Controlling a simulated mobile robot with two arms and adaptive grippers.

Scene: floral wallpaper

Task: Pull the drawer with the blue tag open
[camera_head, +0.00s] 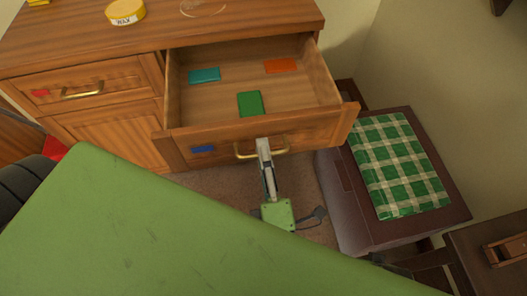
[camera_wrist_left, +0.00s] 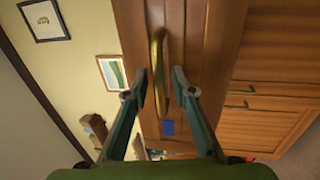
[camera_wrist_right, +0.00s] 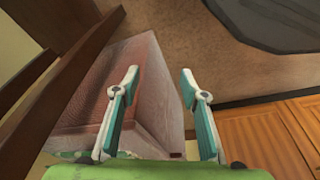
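The drawer with the blue tag (camera_head: 202,149) is pulled well out of the wooden cabinet (camera_head: 110,130). Its brass handle (camera_head: 279,153) is on the front panel. My left gripper (camera_head: 263,146) is at the handle. In the left wrist view the handle (camera_wrist_left: 158,62) shows between the two spread fingers (camera_wrist_left: 160,82), with the blue tag (camera_wrist_left: 168,128) below it; contact cannot be told. Teal (camera_head: 204,75), green (camera_head: 250,103) and orange (camera_head: 281,65) flat items lie inside the drawer. My right gripper (camera_wrist_right: 160,78) is open and empty, over a brownish block-like piece of furniture (camera_wrist_right: 150,80).
A drawer with a red tag (camera_head: 40,93) is shut at left. A yellow tin (camera_head: 125,11) stands on the cabinet top. A dark seat with a green checked cloth (camera_head: 398,165) stands close to the right of the open drawer. Carpet (camera_head: 220,180) shows below the drawer.

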